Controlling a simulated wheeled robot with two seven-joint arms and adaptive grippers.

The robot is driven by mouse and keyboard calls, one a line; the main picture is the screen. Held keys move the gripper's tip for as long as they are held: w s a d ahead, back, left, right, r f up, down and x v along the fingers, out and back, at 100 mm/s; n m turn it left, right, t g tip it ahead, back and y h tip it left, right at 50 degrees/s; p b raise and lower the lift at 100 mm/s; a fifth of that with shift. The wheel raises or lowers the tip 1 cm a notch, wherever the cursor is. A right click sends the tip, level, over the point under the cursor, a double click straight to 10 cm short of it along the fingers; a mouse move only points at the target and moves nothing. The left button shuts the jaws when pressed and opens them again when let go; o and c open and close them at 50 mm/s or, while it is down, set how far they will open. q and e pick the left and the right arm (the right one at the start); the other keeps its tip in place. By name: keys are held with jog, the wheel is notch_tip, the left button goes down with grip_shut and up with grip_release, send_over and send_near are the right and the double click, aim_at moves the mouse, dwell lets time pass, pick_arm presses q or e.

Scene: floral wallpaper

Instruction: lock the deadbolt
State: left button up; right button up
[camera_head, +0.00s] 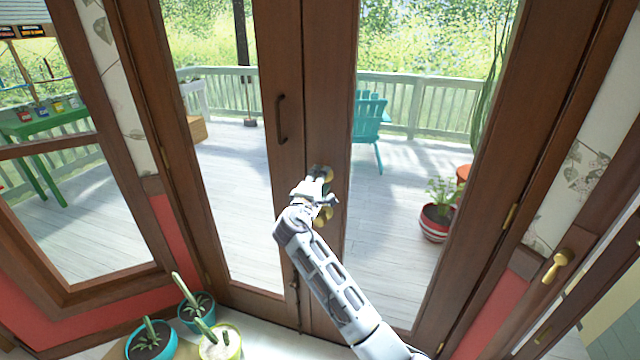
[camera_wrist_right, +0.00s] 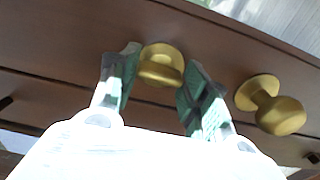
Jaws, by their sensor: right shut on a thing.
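The brass deadbolt (camera_head: 328,174) is on the brown wooden door (camera_head: 325,80), at the door's inner edge. It also shows in the right wrist view as a round brass piece (camera_wrist_right: 161,66) between my fingers. My right gripper (camera_head: 320,186) reaches up to it from below and is shut on it; its two green-padded fingers stand on either side in the right wrist view (camera_wrist_right: 158,80). The gripper hides part of the deadbolt in the head view. A brass door knob (camera_wrist_right: 270,104) sits beside it, and below it in the head view (camera_head: 325,215). My left gripper is not in view.
The neighbouring door leaf has a dark pull handle (camera_head: 281,119). Potted cacti (camera_head: 197,306) stand on the floor at lower left. A brass lever handle (camera_head: 557,265) is on another door at right. A deck with a teal chair (camera_head: 370,118) shows through the glass.

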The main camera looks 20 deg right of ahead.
dwell(0.3)
jog(key=o, duration=1)
jog(key=v, duration=0.7)
jog(key=shift+s+a, duration=0.15)
jog(key=shift+s, duration=0.1)
jog(key=shift+f, duration=0.1)
